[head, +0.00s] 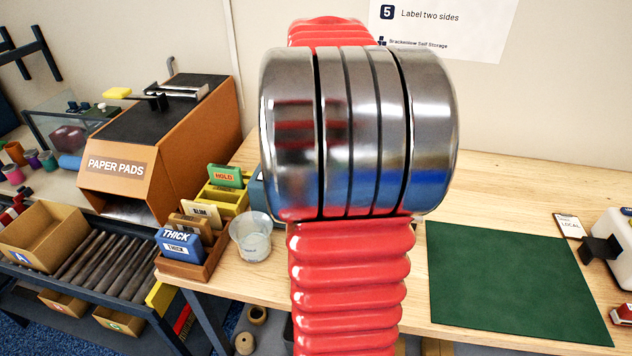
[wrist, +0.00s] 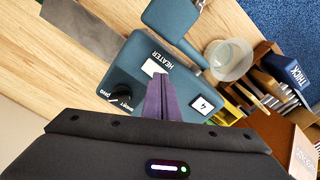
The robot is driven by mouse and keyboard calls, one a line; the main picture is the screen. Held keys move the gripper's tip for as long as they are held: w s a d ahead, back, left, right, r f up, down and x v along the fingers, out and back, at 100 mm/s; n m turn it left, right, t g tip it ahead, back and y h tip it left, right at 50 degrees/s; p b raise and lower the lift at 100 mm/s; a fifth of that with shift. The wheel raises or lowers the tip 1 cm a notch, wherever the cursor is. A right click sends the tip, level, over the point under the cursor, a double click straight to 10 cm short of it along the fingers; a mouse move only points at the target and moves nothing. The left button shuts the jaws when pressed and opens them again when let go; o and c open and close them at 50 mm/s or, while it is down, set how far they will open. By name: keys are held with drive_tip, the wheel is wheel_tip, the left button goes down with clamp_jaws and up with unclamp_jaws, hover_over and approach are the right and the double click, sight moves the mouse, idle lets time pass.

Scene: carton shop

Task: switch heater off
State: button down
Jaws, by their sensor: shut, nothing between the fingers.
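The heater (wrist: 135,55) is a teal box labelled HEATER in the wrist view. Its top face carries a pale switch (wrist: 154,68), a black knob (wrist: 125,90) with small lettering, and a white tag marked 4 (wrist: 203,105). My gripper (wrist: 159,80) is shut and empty, its purple fingers over the heater's face with the tips right by the switch. I cannot tell whether they touch it, and they hide part of it. In the head view my arm hides nearly all of the heater; only a dark blue sliver (head: 257,192) shows, probably its edge.
A clear cup (head: 250,236) stands close beside the heater, also in the wrist view (wrist: 230,60). Card holders (head: 190,250) and the PAPER PADS box (head: 160,140) are to the left. A green mat (head: 510,283) lies on the right of the wooden bench (head: 480,210).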

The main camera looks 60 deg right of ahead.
drive_tip(key=shift+f, duration=0.7)
idle(0.7)
wheel_tip(320, 180, up, 7)
idle(1.3)
idle(0.5)
